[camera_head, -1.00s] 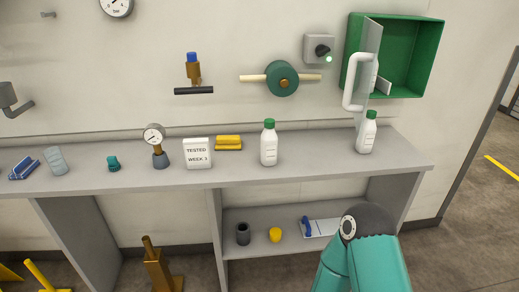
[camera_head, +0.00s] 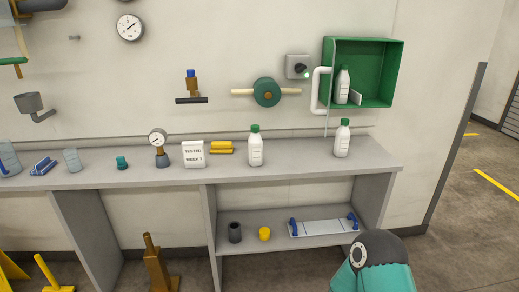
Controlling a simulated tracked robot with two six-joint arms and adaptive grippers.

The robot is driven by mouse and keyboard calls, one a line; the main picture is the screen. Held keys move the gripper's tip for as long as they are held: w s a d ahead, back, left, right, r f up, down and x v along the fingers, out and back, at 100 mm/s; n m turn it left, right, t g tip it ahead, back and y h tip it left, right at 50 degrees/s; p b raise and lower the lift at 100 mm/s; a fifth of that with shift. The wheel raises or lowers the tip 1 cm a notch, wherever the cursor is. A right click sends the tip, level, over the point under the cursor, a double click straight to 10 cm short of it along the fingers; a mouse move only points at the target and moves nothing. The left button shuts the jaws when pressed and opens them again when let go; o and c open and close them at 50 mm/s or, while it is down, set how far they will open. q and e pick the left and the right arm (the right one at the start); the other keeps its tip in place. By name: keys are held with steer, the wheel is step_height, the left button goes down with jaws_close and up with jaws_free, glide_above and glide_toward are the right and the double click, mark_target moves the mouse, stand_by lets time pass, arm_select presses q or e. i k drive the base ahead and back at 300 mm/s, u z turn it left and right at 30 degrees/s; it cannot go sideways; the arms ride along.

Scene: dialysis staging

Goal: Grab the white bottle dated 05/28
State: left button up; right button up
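Three white bottles with green caps are in the head view. One bottle (camera_head: 255,148) stands upright on the grey bench near the middle. Another bottle (camera_head: 342,139) stands upright near the bench's right end. A third bottle (camera_head: 343,86) stands inside the open green wall cabinet (camera_head: 376,72). All have labels, but the print is too small to read, so I cannot tell which carries 05/28. A teal and dark grey link of my arm shows at the bottom right. Neither gripper is in view.
The bench (camera_head: 290,163) also holds a gauge (camera_head: 158,143), a "TESTED WEEK 3" sign (camera_head: 193,154) and yellow blocks (camera_head: 221,147). The cabinet's white handle (camera_head: 319,92) juts out above the bench. A lower shelf (camera_head: 275,242) holds a dark cup, a yellow cup and a blue-handled tray.

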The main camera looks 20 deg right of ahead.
mark_target(255, 142)
steer(key=z, duration=0.25)
steer(key=i, duration=1.6)
steer(key=u, duration=0.3)
